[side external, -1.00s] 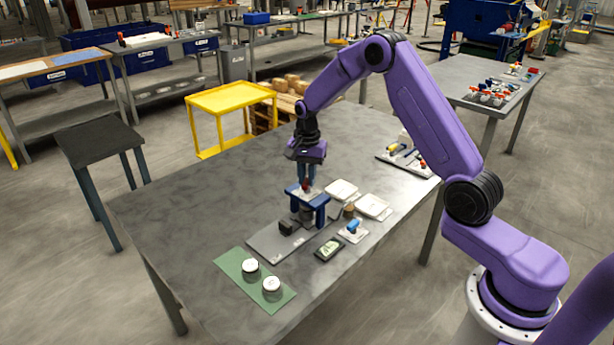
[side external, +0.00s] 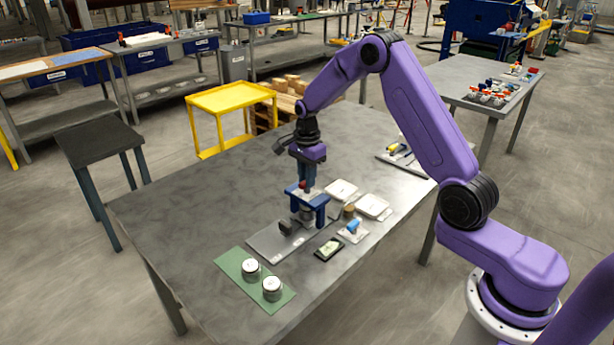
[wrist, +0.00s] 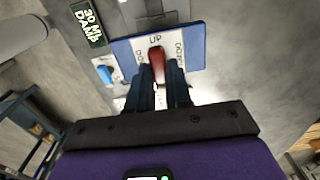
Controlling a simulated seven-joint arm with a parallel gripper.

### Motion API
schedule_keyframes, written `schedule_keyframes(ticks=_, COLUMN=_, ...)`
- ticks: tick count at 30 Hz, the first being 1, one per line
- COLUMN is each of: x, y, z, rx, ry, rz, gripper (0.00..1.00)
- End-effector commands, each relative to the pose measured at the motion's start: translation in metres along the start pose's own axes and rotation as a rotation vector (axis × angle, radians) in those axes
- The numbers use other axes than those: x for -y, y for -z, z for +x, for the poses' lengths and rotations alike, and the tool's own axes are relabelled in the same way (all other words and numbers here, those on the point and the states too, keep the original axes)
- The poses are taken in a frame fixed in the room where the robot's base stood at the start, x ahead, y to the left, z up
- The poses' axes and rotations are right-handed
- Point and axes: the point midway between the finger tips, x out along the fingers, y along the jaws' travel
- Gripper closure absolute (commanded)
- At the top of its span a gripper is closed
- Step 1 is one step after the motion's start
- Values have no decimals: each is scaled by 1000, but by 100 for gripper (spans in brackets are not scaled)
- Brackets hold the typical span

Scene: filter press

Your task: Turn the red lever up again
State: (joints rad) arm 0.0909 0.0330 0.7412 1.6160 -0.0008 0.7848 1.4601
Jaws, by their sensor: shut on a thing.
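The red lever (wrist: 157,64) is on top of a blue press frame (wrist: 122,48) with a white label plate. In the wrist view its visible end lies just below the word UP, with other lettering on either side. My gripper (wrist: 158,76) is shut on the lever, one finger on each side. The fingers hide the lever's lower part. In the side view my gripper (side external: 306,181) reaches straight down onto the lever (side external: 303,185) above the blue frame (side external: 319,200).
A grey baseplate (side external: 266,240) lies under the press. Two white trays (side external: 341,190) are behind it. A blue-handled part (side external: 352,227) and a dark labelled box (side external: 329,249) are close by. Two round metal pieces (side external: 250,268) stand on a green mat (side external: 237,262). The table's left side is clear.

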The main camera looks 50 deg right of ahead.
Motion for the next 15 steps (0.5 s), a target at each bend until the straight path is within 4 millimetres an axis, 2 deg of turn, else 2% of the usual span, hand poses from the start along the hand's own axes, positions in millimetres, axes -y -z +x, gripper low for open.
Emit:
schedule_keyframes(ticks=8, x=1, y=1, z=-2, rx=0, ry=4, rz=7, gripper=100)
schedule_keyframes(ticks=9, x=1, y=1, z=-2, rx=0, ry=4, rz=7, gripper=78)
schedule_keyframes(ticks=11, x=1, y=2, z=-2, rx=0, ry=4, rz=7, gripper=58)
schedule_keyframes(ticks=12, x=1, y=1, z=-1, rx=0, ry=4, rz=6, gripper=55)
schedule_keyframes(ticks=15, x=1, y=1, z=-1, rx=0, ry=2, rz=5, gripper=55)
